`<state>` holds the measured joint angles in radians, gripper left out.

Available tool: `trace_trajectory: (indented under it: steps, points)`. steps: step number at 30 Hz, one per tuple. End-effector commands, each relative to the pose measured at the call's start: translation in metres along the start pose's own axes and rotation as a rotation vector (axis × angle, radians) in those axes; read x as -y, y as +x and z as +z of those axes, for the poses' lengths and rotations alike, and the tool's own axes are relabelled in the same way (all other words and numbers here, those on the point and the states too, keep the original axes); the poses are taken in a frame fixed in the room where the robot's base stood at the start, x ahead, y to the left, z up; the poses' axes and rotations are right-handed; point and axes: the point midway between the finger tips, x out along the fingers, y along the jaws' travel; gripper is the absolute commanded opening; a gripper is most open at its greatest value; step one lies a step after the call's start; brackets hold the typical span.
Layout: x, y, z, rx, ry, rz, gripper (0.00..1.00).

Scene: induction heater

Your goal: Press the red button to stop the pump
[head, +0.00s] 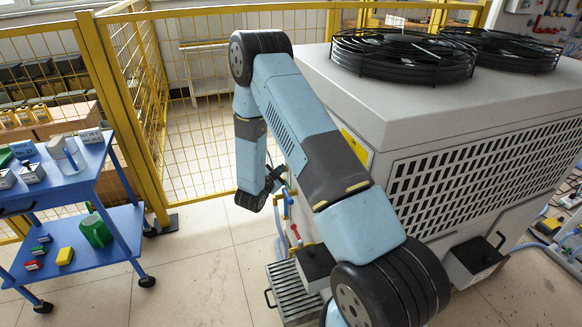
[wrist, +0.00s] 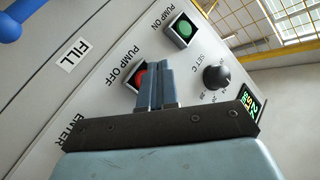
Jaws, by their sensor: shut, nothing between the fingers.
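The red button (wrist: 138,77), labelled PUMP OFF, sits on a pale control panel (wrist: 105,75) in the wrist view. My gripper (wrist: 157,64) is shut and empty. Its fingertips lie over the right part of the red button in that view and hide some of it. I cannot tell whether they touch it. In the head view my gripper (head: 279,173) is small and dark beside the left side of the large grey machine (head: 379,127). The panel's face and its buttons cannot be made out there.
A green PUMP ON button (wrist: 184,29), a black knob (wrist: 217,77) and a display (wrist: 251,107) are close by on the panel. A blue handle (wrist: 28,18) is at the upper left. A blue trolley (head: 66,190) stands left; open floor (head: 195,257) lies between.

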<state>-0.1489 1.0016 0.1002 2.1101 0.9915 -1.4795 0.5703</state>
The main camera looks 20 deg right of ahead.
Motion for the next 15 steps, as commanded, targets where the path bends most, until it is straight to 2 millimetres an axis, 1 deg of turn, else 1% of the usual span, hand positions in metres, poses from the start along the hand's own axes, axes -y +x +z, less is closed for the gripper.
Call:
trace_trajectory:
  steps: [10,15]
  points:
    - [0.014,-0.020,0.015,0.002,-0.001,-0.001,0.00]
    - [0.016,-0.023,0.017,0.001,-0.001,0.000,0.00]
